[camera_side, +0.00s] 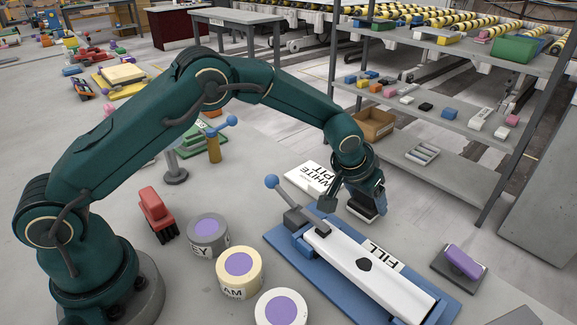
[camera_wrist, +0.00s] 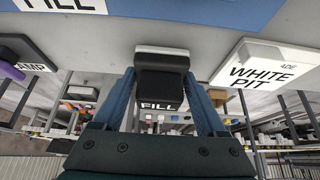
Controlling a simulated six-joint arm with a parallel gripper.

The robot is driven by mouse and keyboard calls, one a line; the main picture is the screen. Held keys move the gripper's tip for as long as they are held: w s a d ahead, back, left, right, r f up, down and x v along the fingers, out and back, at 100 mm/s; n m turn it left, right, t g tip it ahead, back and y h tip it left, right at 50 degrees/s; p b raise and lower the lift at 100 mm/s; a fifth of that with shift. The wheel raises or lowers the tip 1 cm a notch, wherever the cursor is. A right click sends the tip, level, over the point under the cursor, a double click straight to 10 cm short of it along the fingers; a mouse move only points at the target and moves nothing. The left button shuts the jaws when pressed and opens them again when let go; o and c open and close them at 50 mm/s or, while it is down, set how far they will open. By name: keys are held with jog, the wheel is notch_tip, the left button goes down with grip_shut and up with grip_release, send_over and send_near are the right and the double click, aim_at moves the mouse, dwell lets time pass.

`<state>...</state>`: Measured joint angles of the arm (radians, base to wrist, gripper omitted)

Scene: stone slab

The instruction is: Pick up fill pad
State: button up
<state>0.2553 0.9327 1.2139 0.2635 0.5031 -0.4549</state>
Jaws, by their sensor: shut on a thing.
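The fill pad is a dark block on a pale base; in the wrist view its black body (camera_wrist: 160,82) carries a FILL label and sits between my two blue fingers. My gripper (camera_wrist: 165,100) is shut on it. In the side view, my gripper (camera_side: 372,196) points down with the pad (camera_side: 361,210) at its fingertips, right of the WHITE PIT plate. The pad is at or just above the slab; I cannot tell whether it touches. My fingers cover part of its sides.
A blue-based fixture (camera_side: 283,238) with a long white bar and FILL label lies in front. The WHITE PIT plate (camera_side: 306,178) is left of my gripper. A purple-handled pad (camera_side: 462,262) sits at right. Several purple-topped tins (camera_side: 239,281) stand at front left. A shelf (camera_side: 440,120) rises behind.

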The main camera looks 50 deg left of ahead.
jog(key=shift+r, duration=0.5)
notch_tip(320, 180, up, 2)
jog(key=shift+r, duration=0.25)
jog(key=s+a+r, duration=0.3)
jog(key=a+r, duration=0.4)
jog(key=a, duration=0.4)
jog(key=shift+a, duration=0.15)
jog(key=shift+r, duration=0.1)
jog(key=o, duration=0.6)
jog(key=shift+c, duration=1.6)
